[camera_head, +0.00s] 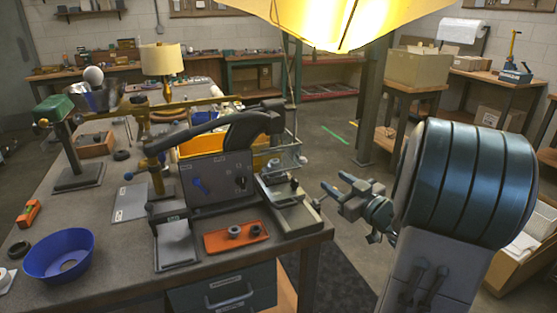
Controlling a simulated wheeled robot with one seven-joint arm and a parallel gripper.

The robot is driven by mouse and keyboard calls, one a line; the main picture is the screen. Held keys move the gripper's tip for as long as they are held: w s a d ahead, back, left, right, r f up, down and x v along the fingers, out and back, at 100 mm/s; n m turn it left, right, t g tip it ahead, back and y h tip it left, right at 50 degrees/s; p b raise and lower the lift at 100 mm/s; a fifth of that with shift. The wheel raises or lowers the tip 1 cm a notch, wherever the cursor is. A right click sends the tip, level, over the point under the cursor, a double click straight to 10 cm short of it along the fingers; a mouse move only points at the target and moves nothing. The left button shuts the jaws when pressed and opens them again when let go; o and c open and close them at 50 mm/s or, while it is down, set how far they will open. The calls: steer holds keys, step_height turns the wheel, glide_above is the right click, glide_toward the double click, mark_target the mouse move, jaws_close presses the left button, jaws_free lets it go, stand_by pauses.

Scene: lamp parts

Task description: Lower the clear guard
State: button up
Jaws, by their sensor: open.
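A pale see-through piece, apparently the clear guard (287,156), stands above a small grey metal fixture (290,212) at the right front of the workbench. It looks raised, but its edges are faint and I cannot tell its exact angle. My gripper (322,195) comes in from the right, just off the bench's right edge. It points left toward the fixture. Its fingers are apart with nothing seen between them. It is lower than the guard and to its right, and appears clear of it.
A black lever press with a grey panel (217,180) stands left of the fixture. An orange tray (236,237) with dark round parts lies in front. A blue bowl (59,255) is at the left. A yellow lamp shade hangs overhead (345,20).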

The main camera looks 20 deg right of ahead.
mark_target(305, 162)
steer(key=x, duration=1.3)
steer(key=shift+w+a+f, duration=0.1)
steer(key=shift+w+f, duration=0.05)
steer(key=shift+w, duration=0.1)
